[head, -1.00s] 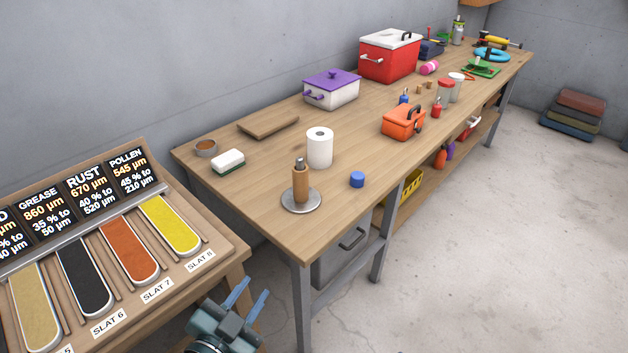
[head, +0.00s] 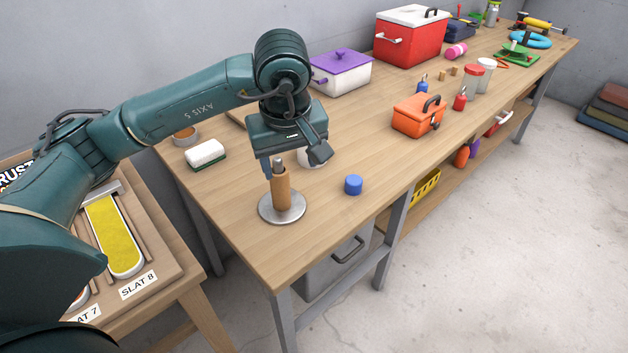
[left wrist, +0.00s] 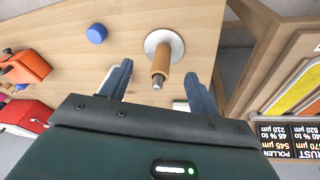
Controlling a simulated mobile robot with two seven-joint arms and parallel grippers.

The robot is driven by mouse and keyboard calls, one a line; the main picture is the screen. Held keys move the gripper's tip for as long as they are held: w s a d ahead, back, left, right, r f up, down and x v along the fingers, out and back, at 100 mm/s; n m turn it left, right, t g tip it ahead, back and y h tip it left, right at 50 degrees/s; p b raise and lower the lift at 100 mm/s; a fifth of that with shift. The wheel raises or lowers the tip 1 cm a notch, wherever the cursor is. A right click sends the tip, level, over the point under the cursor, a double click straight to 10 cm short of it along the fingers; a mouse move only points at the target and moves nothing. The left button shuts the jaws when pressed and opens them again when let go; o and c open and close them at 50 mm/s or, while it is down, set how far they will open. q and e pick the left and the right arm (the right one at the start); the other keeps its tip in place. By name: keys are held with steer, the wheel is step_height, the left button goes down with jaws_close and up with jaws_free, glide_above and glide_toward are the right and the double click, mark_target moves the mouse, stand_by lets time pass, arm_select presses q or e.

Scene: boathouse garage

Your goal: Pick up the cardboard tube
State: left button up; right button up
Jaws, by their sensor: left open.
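The brown cardboard tube (head: 281,190) stands upright around a metal post on a round grey base (head: 295,212), near the front corner of the workbench. The post's tip sticks out above the tube. My left gripper (head: 293,162) is open and empty, pointing down just above and around the top of the post. In the left wrist view the tube (left wrist: 161,62) shows between the two spread fingers (left wrist: 159,72), with a gap on each side. I cannot tell how far down the fingers reach along it. My right gripper is out of view.
A blue cap (head: 353,185) lies right of the tube. A white and green sponge (head: 206,154) and an orange box (head: 418,115) are farther off. The bench front corner is bare.

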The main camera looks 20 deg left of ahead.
mark_target(279, 165)
arm_select(q)
steer(key=shift+t+y, duration=0.3)
steer(key=shift+y, duration=0.6)
steer(key=w+a+f, duration=0.2)
steer(key=a+f, duration=0.1)
steer(key=w+a+f, duration=0.1)
steer(key=shift+w+a+f, duration=0.15)
steer(key=shift+w+a, duration=0.1)
steer(key=shift+a, duration=0.15)
steer(key=shift+w+p+x, duration=0.15)
steer(key=shift+p+x, duration=0.1)
steer(key=shift+x, duration=1.25)
steer(key=shift+w+p+x, duration=0.15)
steer(key=shift+p+x, duration=0.1)
steer(key=shift+x, duration=1.25)
steer(key=shift+d, duration=0.1)
steer(key=shift+c, duration=0.2)
steer(key=c, duration=1)
